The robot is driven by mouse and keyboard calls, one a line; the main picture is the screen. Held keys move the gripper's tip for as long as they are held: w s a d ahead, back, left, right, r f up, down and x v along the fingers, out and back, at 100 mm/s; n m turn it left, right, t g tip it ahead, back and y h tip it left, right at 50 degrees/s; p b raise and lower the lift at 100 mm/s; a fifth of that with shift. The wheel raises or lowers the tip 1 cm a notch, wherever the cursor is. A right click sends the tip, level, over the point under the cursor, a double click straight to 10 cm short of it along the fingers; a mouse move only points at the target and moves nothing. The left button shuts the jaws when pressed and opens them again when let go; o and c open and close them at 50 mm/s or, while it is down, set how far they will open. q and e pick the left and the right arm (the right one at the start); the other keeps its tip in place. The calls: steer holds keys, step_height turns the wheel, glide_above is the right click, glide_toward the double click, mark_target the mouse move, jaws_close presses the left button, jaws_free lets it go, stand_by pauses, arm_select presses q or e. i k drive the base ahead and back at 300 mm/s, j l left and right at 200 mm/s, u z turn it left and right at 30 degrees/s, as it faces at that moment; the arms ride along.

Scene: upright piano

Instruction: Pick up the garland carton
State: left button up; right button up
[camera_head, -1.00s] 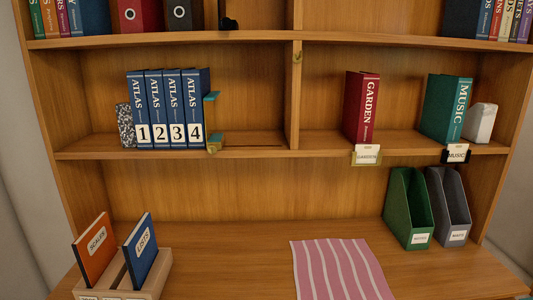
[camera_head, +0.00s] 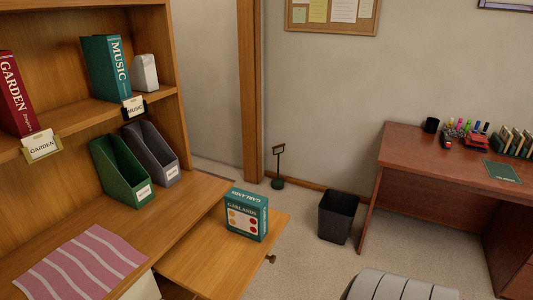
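The garland carton (camera_head: 246,216) is a teal and white box with "GARLANDS" lettering and coloured dots on its front. It stands on a pulled-out wooden board (camera_head: 200,262) with a small knob, right of the desk surface. Nothing is touching the carton except the board. Neither of my grippers is in view.
Green and grey file holders (camera_head: 121,170) stand on the desk, left of the carton. A pink striped cloth (camera_head: 84,262) lies at the front left. A black bin (camera_head: 338,217) stands on the floor. A red-brown desk (camera_head: 440,175) is at the right. A grey rounded object (camera_head: 400,287) is at the bottom edge.

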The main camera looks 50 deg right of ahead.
mark_target(248, 212)
steer(key=z, duration=1.5)
